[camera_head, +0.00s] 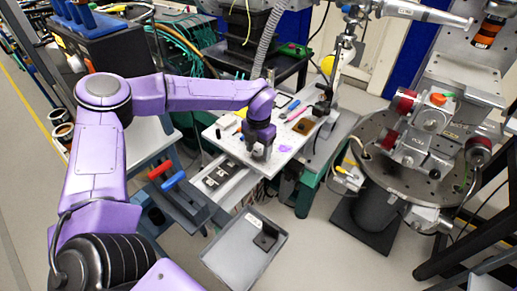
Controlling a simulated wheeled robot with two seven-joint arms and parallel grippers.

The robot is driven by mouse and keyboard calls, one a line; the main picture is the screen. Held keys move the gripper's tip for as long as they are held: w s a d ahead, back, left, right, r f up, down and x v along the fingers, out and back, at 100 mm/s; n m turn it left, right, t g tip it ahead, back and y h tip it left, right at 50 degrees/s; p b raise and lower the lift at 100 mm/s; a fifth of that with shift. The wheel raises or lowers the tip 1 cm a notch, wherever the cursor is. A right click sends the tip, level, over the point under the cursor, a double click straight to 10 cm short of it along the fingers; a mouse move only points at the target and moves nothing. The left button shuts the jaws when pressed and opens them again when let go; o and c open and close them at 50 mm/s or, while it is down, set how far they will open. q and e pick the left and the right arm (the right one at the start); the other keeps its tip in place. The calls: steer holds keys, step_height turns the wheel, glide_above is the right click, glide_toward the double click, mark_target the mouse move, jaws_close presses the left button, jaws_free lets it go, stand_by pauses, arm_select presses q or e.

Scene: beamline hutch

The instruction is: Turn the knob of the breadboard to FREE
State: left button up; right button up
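The breadboard is a light, pale-topped plate (228,143) in the middle of the head view, with small tools and parts lying on it. My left gripper (260,154) comes down from above onto or just over the front part of the plate. It is small and dark here, so I cannot tell whether its fingers are open or shut, or whether they touch anything. I cannot make out the knob or its FREE mark; the gripper and wrist may hide it. My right gripper is not in view.
A grey tray (225,258) with a dark block stands in front of the plate. Red and blue handles (173,180) are at the left. A round metal stage (385,165) with red-ended parts stands at the right. Teal cables (200,62) run behind my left arm.

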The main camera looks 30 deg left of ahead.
mark_target(258, 152)
arm_select(q)
step_height(258, 152, up, 11)
steer(key=b, duration=0.1)
steer(key=shift+f, duration=0.2)
stand_by(0.5)
